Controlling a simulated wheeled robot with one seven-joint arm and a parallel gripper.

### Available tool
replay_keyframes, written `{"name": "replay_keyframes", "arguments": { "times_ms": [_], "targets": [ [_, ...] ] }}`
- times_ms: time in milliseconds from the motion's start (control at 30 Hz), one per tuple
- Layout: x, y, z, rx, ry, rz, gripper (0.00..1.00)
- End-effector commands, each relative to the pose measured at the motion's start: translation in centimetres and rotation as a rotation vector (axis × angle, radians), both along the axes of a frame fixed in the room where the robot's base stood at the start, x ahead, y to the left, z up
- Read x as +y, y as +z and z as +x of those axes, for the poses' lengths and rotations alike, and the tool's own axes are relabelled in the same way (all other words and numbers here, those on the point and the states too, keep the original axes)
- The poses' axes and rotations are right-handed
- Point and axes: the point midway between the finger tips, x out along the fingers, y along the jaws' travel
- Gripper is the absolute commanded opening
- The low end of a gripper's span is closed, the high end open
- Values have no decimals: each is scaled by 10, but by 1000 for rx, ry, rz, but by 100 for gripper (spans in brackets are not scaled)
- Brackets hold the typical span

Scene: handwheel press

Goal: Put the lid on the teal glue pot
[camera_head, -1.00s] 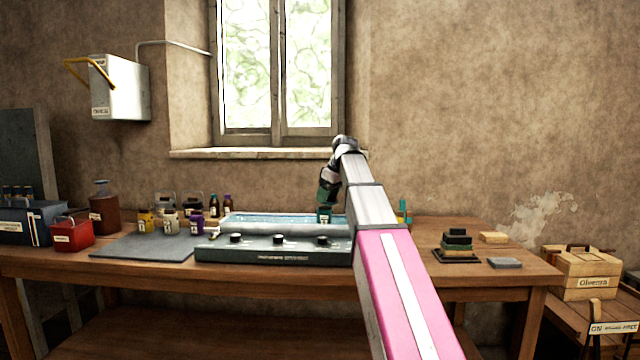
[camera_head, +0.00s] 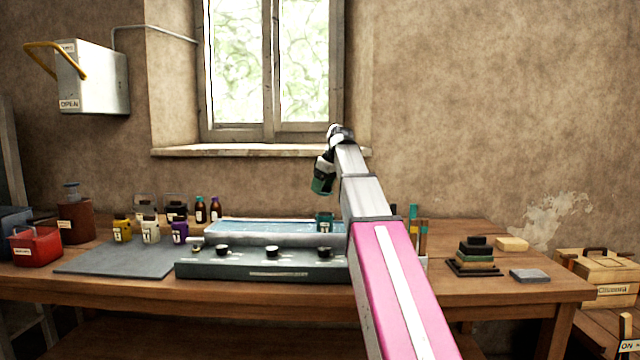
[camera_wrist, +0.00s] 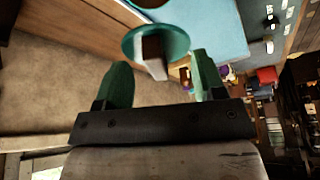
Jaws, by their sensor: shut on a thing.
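The teal glue pot (camera_head: 324,222), with a pale label, stands at the right end of the water bath (camera_head: 270,228). My gripper (camera_head: 322,184) is above the pot in the head view, with a clear gap between them. In the wrist view my gripper (camera_wrist: 160,72) has green fingers either side of the pale knob of a round teal lid (camera_wrist: 178,42), and it is shut on the lid. The lid looks tilted there.
The bath's control panel with several knobs (camera_head: 272,252) faces me. Yellow, white and purple pots (camera_head: 150,231) stand left, behind a grey mat (camera_head: 130,259). A red box (camera_head: 36,247) is farther left. Stacked dark blocks (camera_head: 475,253) are on the right. The window sill (camera_head: 260,150) is behind my gripper.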

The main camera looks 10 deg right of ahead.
Motion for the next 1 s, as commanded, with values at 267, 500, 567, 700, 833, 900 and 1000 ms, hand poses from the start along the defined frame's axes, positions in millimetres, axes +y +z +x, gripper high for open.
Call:
{"name": "replay_keyframes", "arguments": {
  "times_ms": [267, 500, 567, 700, 833, 900, 1000],
  "targets": [
    [0, -7, -1, 1, 0, 1, 40],
    [0, -23, -1, 1, 0, 0, 40],
    [0, -28, -1, 0, 0, 0, 40],
    [0, -40, -1, 1, 0, 0, 40],
    [0, -51, -1, 1, 0, 0, 40],
    [0, -55, -1, 0, 0, 0, 40],
    [0, -61, -1, 0, 0, 0, 40]
  ]
}}
